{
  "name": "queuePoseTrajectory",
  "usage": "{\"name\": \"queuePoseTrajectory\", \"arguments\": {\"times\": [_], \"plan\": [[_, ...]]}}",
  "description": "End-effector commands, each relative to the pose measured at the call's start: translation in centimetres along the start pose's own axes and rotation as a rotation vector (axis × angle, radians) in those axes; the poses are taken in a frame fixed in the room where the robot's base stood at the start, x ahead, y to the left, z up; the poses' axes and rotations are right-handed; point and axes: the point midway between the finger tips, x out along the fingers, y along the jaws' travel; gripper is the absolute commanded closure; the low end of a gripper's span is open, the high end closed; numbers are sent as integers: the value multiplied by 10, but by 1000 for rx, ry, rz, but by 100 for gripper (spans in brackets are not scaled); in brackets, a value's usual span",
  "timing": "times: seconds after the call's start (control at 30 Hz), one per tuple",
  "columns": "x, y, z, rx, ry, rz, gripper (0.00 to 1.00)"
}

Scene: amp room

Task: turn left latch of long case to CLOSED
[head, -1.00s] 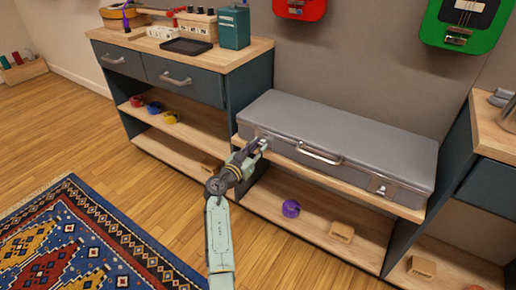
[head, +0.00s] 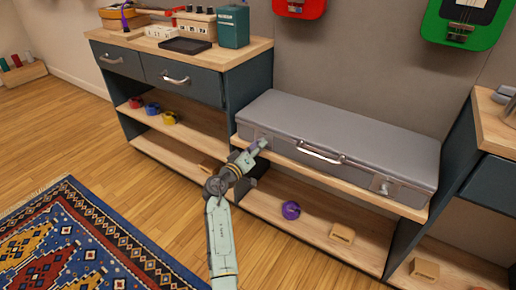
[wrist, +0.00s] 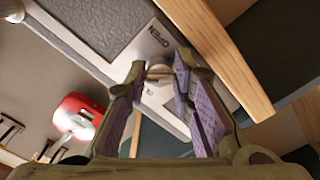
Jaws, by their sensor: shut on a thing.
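The long grey case (head: 345,128) lies closed on the low wooden shelf, its front face towards me. My gripper (head: 259,147) is at the left end of that face and hides the left latch in the head view. In the wrist view, my gripper (wrist: 159,70) has its purple-padded fingers on either side of the left latch's small round knob (wrist: 160,73), shut on it. The latch plate reads OPEN on one side; the other label is mostly hidden behind a finger. The right latch (head: 385,187) is free, beyond the carry handle (head: 320,153).
The shelf's wooden edge (head: 350,184) runs just below the case front and passes close to my gripper in the wrist view. A purple roll (head: 291,210) and a wooden block (head: 342,232) sit on the lower shelf. A drawer cabinet (head: 180,82) stands to the left.

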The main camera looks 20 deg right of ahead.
Motion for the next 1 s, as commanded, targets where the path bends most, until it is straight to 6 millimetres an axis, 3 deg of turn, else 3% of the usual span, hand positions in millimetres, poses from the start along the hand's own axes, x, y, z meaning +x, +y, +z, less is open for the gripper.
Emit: {"name": "queuePoseTrajectory", "arguments": {"times": [0.6, 1.0], "plan": [[0, 4, -3, -558, 2, 1, 100], [0, 4, -3, -755, 2, 1, 100]]}}
